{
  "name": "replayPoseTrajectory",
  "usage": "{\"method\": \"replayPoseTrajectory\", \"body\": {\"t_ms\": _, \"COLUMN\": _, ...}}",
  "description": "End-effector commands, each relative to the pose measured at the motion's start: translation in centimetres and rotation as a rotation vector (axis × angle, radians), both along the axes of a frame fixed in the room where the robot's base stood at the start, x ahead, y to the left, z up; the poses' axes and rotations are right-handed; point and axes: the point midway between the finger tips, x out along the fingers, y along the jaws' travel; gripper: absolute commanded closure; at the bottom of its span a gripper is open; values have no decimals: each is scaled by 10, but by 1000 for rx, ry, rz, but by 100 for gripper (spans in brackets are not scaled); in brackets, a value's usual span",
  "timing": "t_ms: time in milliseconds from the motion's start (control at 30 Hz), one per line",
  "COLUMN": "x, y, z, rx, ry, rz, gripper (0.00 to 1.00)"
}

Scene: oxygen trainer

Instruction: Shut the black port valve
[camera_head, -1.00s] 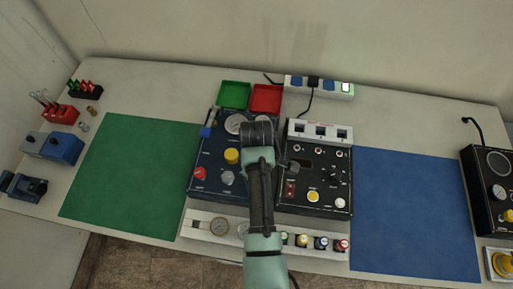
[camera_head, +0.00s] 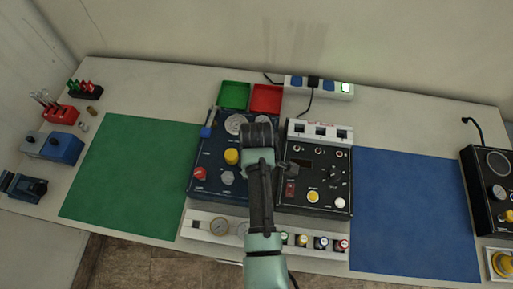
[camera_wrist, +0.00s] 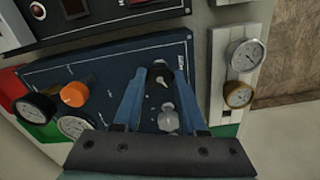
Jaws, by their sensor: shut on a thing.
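The black port valve (camera_wrist: 160,69) shows in the wrist view as a dark round knob with a pale mark, on the dark blue panel (camera_wrist: 95,68). My gripper (camera_wrist: 162,76) has its two blue fingers on either side of this knob and is shut on it. In the head view my arm covers the knob, and my gripper's fingers are hidden. The blue panel (camera_head: 208,160) shows there left of my arm. A grey knob (camera_wrist: 168,120) sits close to the held knob, between the fingers lower in the wrist view.
A yellow knob (camera_head: 232,156), a red knob (camera_head: 200,174) and a gauge (camera_head: 235,123) are on the blue panel. A black control box (camera_head: 325,185) stands close to the right. Green (camera_head: 130,180) and blue (camera_head: 410,210) mats lie clear on both sides.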

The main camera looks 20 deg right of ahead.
Motion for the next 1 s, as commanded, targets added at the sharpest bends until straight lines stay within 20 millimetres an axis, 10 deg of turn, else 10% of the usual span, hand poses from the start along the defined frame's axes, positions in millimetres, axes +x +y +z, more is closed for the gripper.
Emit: {"method": "replayPoseTrajectory", "body": {"t_ms": 1000, "x": 1, "y": 0, "z": 3, "rx": 0, "ry": 0, "rz": -766, "gripper": 100}}
